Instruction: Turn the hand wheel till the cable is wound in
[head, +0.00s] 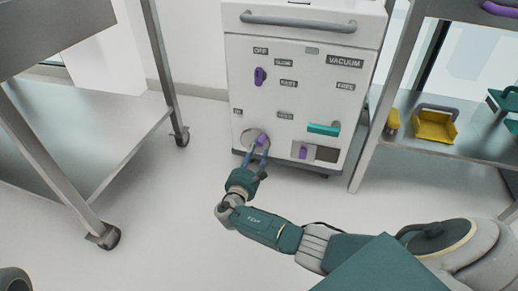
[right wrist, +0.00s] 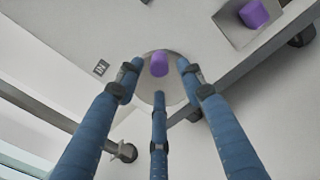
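The hand wheel (head: 249,136) is a round grey disc low on the left of the white vacuum cabinet's front, with a purple knob (head: 262,140) on it. In the right wrist view the wheel (right wrist: 174,92) and its purple knob (right wrist: 159,63) lie ahead of the fingers. My right gripper (head: 257,150) reaches the wheel from below, its blue fingers pointing at the knob. The cable is not visible. My left gripper is not in view.
The vacuum cabinet (head: 290,70) has a purple switch (head: 260,76), a teal handle (head: 323,129) and a recess with a purple block (head: 303,152). A metal cart (head: 110,140) stands left. A shelf (head: 470,150) on the right holds a yellow dustpan (head: 435,127). Open floor lies between.

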